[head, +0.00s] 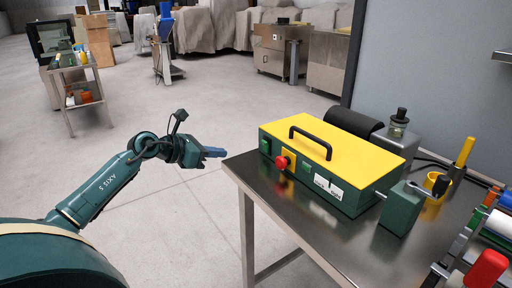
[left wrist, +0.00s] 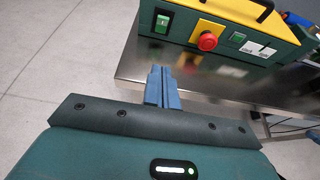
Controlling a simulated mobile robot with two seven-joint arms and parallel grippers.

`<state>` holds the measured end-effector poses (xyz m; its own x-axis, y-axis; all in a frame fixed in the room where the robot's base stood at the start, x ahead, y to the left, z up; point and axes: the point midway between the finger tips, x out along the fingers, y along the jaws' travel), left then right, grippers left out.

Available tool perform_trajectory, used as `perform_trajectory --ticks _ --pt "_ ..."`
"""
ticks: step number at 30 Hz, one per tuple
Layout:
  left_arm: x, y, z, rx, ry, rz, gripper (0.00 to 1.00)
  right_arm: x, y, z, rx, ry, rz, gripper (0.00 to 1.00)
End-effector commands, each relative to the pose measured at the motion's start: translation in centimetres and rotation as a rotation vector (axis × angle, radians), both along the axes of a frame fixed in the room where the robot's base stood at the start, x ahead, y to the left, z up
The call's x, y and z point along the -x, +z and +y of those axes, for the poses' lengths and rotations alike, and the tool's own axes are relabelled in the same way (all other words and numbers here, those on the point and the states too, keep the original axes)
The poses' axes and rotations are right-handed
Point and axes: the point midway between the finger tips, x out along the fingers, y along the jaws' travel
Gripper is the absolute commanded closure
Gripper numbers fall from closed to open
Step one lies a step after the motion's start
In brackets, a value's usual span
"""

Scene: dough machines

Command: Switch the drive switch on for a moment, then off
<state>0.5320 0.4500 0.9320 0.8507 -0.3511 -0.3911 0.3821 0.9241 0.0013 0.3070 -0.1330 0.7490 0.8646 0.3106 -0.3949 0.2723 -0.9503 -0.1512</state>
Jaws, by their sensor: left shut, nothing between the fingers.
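The dough machine drive box (head: 335,155) is green with a yellow top and a black handle, and stands on a steel table. Its front carries a green rocker switch (head: 265,146), which also shows in the left wrist view (left wrist: 163,21). A red round button on a yellow plate (head: 282,162) sits to its right, also in the left wrist view (left wrist: 207,41). My left gripper (head: 222,152) has blue fingers, shut and empty, left of the box and apart from it. In the left wrist view the fingers (left wrist: 161,80) point toward the switch. My right gripper is out of view.
The steel table (head: 285,215) has a bare strip before the box. A smaller green block (head: 400,210), a yellow cup (head: 437,184) and red-handled tools (head: 487,268) are at right. Open floor lies left; a cart (head: 78,100) stands far back.

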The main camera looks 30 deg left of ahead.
Motion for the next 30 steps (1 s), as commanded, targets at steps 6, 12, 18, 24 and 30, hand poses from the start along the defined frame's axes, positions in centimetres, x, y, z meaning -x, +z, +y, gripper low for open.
perform_trajectory --ticks 6,12,18,24,30 --pt "-2.3 -0.8 -1.0 0.006 -0.001 -0.004 1.0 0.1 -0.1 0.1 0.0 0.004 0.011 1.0" --pt "-5.7 -2.4 -2.4 0.008 0.0 -0.003 1.0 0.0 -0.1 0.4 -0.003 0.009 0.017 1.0" --pt "-9.1 -3.2 -3.8 0.005 -0.001 -0.005 1.0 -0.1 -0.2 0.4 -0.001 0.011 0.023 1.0" --pt "-11.1 -2.5 -4.7 0.003 0.0 -0.002 1.0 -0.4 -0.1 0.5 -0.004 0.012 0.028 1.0" --pt "-11.7 -2.3 -4.9 0.002 -0.001 0.001 1.0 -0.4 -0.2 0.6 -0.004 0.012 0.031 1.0"
